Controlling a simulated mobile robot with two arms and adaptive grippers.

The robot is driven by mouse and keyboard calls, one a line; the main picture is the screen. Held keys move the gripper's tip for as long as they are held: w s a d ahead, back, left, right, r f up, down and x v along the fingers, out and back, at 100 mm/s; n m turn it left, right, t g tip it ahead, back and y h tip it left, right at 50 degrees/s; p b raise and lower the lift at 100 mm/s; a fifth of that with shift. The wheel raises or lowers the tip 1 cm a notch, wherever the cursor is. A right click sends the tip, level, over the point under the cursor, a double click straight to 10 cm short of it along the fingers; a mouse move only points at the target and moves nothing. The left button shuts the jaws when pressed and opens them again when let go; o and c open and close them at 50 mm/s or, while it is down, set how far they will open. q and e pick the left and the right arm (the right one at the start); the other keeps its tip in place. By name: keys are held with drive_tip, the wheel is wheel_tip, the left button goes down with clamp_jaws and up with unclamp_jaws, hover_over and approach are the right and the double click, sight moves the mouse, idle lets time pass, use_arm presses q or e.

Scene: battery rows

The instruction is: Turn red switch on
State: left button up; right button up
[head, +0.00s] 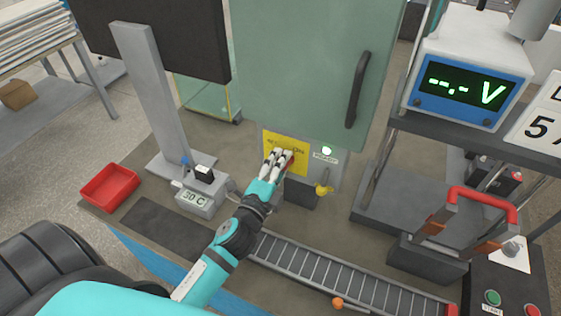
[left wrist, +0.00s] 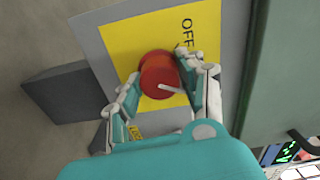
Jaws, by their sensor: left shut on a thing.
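The red switch (left wrist: 158,76) is a round red knob with a white pointer mark, set on a yellow plate (left wrist: 125,37). The plate reads "OFF" on one side; other dark lettering near the lower edge is partly hidden by my fingers. In the head view the yellow plate (head: 271,140) is on the front of a grey box below a green cabinet door. My left gripper (head: 279,160) is at the plate and covers most of the knob there. In the left wrist view my left gripper (left wrist: 163,88) is shut on the knob, a finger on each side. My right gripper is not in view.
A red tray (head: 110,187), a 30 C display (head: 194,197) and a roller conveyor (head: 340,275) are nearby.

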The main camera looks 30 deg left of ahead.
use_arm(q)
drive_tip(key=shift+m, duration=1.5)
drive_tip(key=o, duration=1.2)
drive_tip(key=s, duration=1.2)
drive_tip(key=shift+d, duration=0.35)
